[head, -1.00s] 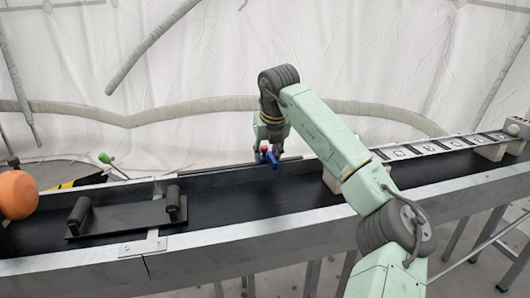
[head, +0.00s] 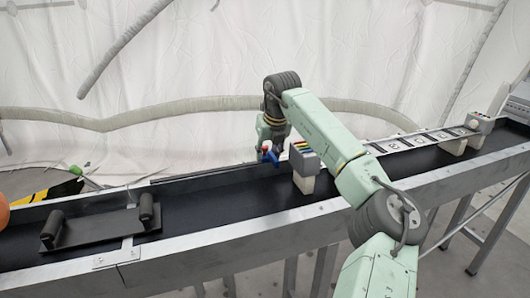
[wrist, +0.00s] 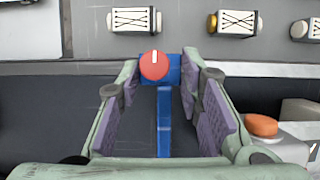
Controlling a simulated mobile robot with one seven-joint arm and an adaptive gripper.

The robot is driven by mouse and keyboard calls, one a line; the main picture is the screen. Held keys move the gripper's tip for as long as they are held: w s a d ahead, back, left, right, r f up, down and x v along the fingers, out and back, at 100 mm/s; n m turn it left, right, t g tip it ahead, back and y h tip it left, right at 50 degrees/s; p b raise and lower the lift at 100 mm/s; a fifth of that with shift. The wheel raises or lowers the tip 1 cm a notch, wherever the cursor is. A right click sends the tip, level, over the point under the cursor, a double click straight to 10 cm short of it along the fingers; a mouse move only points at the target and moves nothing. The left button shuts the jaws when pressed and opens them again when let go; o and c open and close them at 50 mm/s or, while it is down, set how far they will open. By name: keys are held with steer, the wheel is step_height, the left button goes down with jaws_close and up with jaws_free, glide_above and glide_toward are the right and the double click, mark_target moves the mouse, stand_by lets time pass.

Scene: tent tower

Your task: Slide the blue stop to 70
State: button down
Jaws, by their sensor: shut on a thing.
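The blue stop (head: 276,158) with a red knob sits at the back wall of the long black trough, near its middle. In the wrist view the blue stop (wrist: 164,110) shows as a narrow upright bar below the round red knob (wrist: 154,65), which bears a white mark. My gripper (head: 268,148) is at the stop.
A grey box with coloured stripes (head: 303,158) stands on a pale block just right of the stop. A dark plate with two posts (head: 98,230) lies across the trough at left. An orange ball (head: 3,216) is at the left edge. The trough between plate and stop is clear.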

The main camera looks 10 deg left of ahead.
steer(key=shift+w+d+r, duration=0.1)
steer(key=shift+w+d, duration=0.1)
steer(key=c, duration=1.2)
jaws_free()
steer(key=shift+d, duration=0.1)
steer(key=shift+o, duration=0.4)
step_height(320, 180, up, 10)
steer(key=shift+s, duration=0.1)
